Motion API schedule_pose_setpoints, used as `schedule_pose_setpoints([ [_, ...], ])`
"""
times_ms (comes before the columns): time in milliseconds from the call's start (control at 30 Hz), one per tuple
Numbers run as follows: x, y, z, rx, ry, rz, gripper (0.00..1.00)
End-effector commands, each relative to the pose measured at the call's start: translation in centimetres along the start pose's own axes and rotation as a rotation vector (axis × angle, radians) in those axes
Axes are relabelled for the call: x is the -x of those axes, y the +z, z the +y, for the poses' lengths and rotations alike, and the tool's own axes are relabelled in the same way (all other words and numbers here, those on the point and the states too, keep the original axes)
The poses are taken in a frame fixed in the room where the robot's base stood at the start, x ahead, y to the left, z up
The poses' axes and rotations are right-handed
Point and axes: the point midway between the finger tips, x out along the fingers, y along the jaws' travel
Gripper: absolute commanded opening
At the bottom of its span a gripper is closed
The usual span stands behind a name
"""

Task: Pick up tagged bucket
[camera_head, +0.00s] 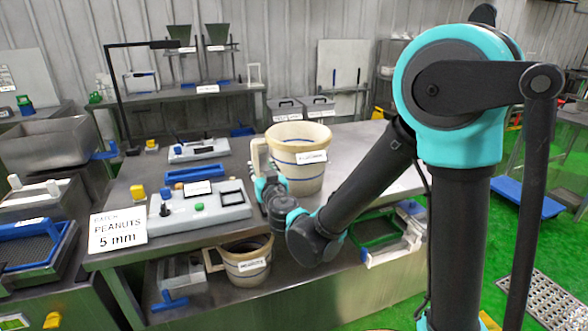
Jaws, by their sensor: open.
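A cream bucket (313,176) with blue bands stands upright on the steel table. It has a white tag with small dark print on its front and a loop handle (256,153) on its left side. My gripper (262,180) is open just below and in front of that handle, close to the bucket's left wall. Whether the fingers touch or surround the handle cannot be made out. A second cream bucket (243,285), also with a white tag, stands on the shelf under the table, partly hidden by the tabletop.
Left of the bucket, a grey control box (200,208) with knobs, a blue tray (194,174) and a sign reading "PEANUTS 5 mm" (118,229) occupy the table. Grey bins (302,106) stand behind. The tabletop right of the bucket (365,140) looks clear.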

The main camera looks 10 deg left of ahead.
Motion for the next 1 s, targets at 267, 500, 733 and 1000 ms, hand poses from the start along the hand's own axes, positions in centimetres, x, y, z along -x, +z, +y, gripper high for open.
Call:
schedule_pose_setpoints([
  [267,-5.3,0.0,0.2,0.0,0.004,-0.001,0.43],
  [500,-7.2,0.0,0.1,0.0,0.002,-0.001,0.43],
  [733,-9.0,0.2,0.1,0.0,0.004,-0.001,0.43],
  [1000,-12.4,0.3,0.1,0.0,0.003,-0.001,0.43],
])
